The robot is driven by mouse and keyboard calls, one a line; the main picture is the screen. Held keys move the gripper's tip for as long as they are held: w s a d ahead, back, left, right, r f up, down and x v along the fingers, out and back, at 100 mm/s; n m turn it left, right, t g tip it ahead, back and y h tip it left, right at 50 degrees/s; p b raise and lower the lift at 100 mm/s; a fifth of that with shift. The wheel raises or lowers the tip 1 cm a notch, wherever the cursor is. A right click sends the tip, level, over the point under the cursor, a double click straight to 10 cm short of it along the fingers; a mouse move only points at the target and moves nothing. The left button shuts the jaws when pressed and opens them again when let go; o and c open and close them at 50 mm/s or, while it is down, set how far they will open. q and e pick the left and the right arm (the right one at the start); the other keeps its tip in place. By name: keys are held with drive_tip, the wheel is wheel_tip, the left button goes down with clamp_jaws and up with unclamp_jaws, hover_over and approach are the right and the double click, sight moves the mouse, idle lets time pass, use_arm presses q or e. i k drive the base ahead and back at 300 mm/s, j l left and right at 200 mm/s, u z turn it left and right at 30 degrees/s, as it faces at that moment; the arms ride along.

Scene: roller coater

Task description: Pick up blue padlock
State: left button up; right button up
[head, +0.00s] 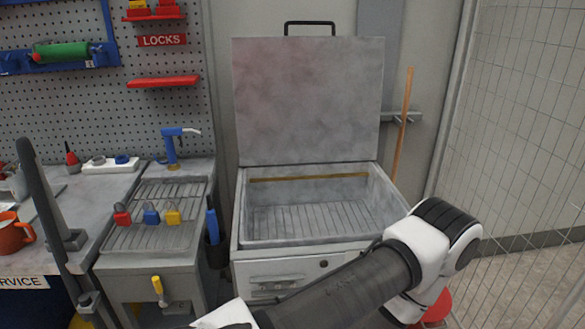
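The blue padlock (151,215) stands on the slatted rack (180,238) of the grey wash stand at left centre. A red padlock (122,216) is close on its left and a yellow padlock (172,214) close on its right. A dark and white arm of mine crosses the lower right of the head view, well away from the padlocks. Neither of my grippers shows in the head view.
An open grey bin (238,215) with its lid raised stands right of the rack. A blue-handled tap (172,145) rises behind the rack. A bench with an orange mug (14,236) is at left. A mesh fence (525,130) closes the right side.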

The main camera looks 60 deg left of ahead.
sight(152, 218)
drive_tip(key=k+j+u, duration=0.1)
drive_tip(key=u, duration=2.65)
